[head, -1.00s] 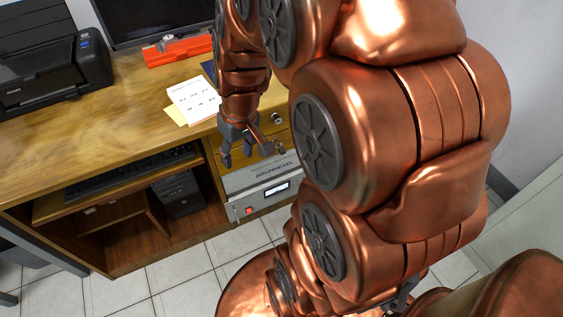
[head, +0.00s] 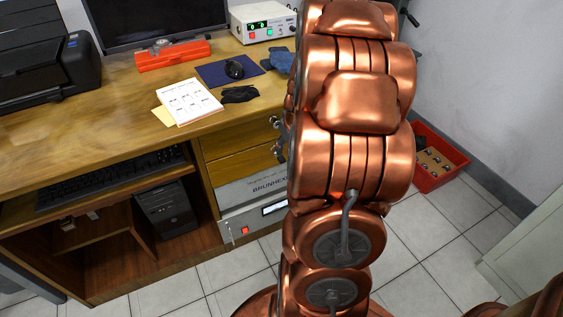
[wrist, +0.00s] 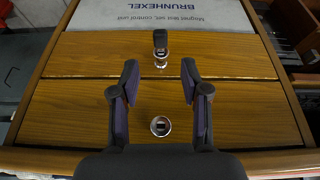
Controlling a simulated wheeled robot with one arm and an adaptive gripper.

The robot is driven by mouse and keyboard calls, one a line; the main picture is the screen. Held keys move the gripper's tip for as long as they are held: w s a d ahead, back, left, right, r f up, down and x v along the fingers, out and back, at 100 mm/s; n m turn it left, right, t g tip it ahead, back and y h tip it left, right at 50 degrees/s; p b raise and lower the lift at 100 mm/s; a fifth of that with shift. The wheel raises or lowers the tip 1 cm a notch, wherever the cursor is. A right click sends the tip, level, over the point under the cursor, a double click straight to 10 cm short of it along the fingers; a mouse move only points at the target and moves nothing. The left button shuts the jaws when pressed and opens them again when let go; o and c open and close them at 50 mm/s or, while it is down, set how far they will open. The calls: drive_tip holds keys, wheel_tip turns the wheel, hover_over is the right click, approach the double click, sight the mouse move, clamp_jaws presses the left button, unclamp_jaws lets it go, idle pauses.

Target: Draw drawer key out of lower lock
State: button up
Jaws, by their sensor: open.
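The drawer key (wrist: 160,40) shows its black head in the wrist view. It stands in the silver lower lock (wrist: 160,61), on the drawer next to the grey Brunhexel unit. My gripper (wrist: 159,68) is open, with one dark finger on each side of the lock's line. The fingertips point toward the key and do not touch it. The other lock (wrist: 160,126) has no key in it and lies between the finger bases in the wrist view. In the head view my arm hides most of the gripper and the key.
The wooden drawer fronts (wrist: 80,112) fill the wrist view. The Brunhexel unit (head: 240,197) sits below the drawers. A red crate (head: 433,180) stands on the floor at right.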

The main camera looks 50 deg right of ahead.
sight(282, 159)
drive_tip(key=shift+b+x, duration=1.3)
drive_tip(key=shift+x, duration=3.1)
clamp_jaws()
drive_tip(key=shift+s+a+b, duration=0.25)
drive_tip(key=shift+s+a, duration=0.05)
drive_tip(key=shift+s, duration=0.55)
drive_tip(key=shift+s+a+b, duration=0.2)
drive_tip(key=shift+s+a, duration=0.15)
drive_tip(key=shift+s, duration=0.45)
drive_tip(key=shift+s+r, duration=0.1)
drive_tip(key=shift+s+a+r, duration=0.2)
drive_tip(key=shift+s+r, duration=0.25)
drive_tip(key=shift+s, duration=0.15)
drive_tip(key=shift+s+a+r, duration=0.2)
drive_tip(key=shift+s+r, duration=0.3)
drive_tip(key=shift+s, duration=0.1)
drive_tip(key=shift+s+a+r, duration=0.25)
drive_tip(key=shift+s+r, duration=0.2)
drive_tip(key=shift+s, duration=0.15)
